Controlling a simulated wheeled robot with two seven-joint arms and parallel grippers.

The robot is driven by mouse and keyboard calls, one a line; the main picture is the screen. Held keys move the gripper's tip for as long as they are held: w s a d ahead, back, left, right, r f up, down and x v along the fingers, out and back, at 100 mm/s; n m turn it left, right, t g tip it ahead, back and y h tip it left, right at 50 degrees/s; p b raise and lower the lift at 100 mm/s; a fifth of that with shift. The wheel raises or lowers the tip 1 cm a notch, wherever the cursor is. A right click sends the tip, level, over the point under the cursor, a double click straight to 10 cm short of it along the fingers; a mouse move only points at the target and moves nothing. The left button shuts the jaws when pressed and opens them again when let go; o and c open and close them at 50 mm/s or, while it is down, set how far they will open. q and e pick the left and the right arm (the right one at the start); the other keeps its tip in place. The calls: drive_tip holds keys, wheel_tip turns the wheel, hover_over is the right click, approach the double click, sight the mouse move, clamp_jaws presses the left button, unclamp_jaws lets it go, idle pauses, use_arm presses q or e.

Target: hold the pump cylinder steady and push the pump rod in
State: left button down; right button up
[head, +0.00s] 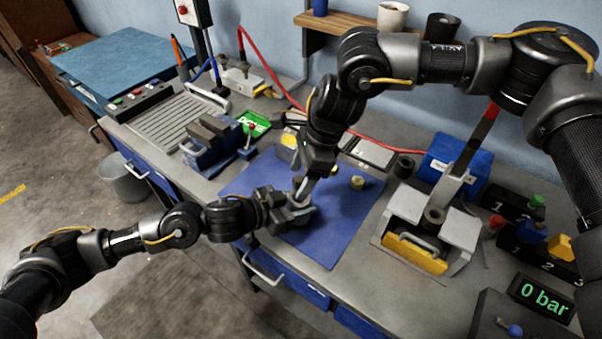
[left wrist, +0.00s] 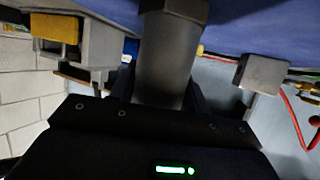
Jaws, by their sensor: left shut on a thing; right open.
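My left gripper (head: 292,214) is shut on the pump cylinder (left wrist: 165,72), a grey metal cylinder that rises between its fingers in the left wrist view. In the head view the cylinder is mostly hidden by both grippers above the blue mat (head: 338,232). My right gripper (head: 304,190) comes down from above, open, close over the top of the cylinder. I cannot tell whether it touches anything. The pump rod cannot be made out clearly between the grippers.
A small brass piece (head: 357,183) lies on the mat's right part. A grey fixture with a yellow front (head: 414,253) stands to the right. A blue vise (head: 210,143) stands at the left. A display (head: 541,298) reads 0 bar. The mat's front right is clear.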

drive_tip(key=v, duration=0.7)
idle(0.5)
idle(0.5)
use_arm(q)
drive_tip(key=c, duration=0.6)
unclamp_jaws()
drive_tip(key=v, duration=1.2)
drive_tip(key=shift+r, duration=0.1)
